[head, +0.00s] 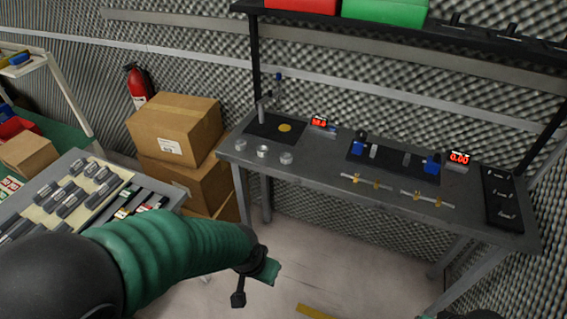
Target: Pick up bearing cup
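Several small round metallic pieces sit in a row on the front left part of the grey workbench: a left one (240,145), a middle one (262,152) and a right one (286,158). They look cup-like, but they are too small to tell which is the bearing cup. My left gripper (255,284) hangs over the floor in front of the bench, lower than the bench top and well apart from the pieces. Its fingers look spread, with nothing between them. My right gripper is out of view; only a sliver of dark green shows at the bottom right edge.
The workbench (320,172) holds a press-like stand on a black mat, red displays, blue fixtures, brass-coloured parts and a black tray (502,196). Cardboard boxes (175,128) stand left of it. A parts table (150,188) is at the left. The floor before the bench is mostly clear.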

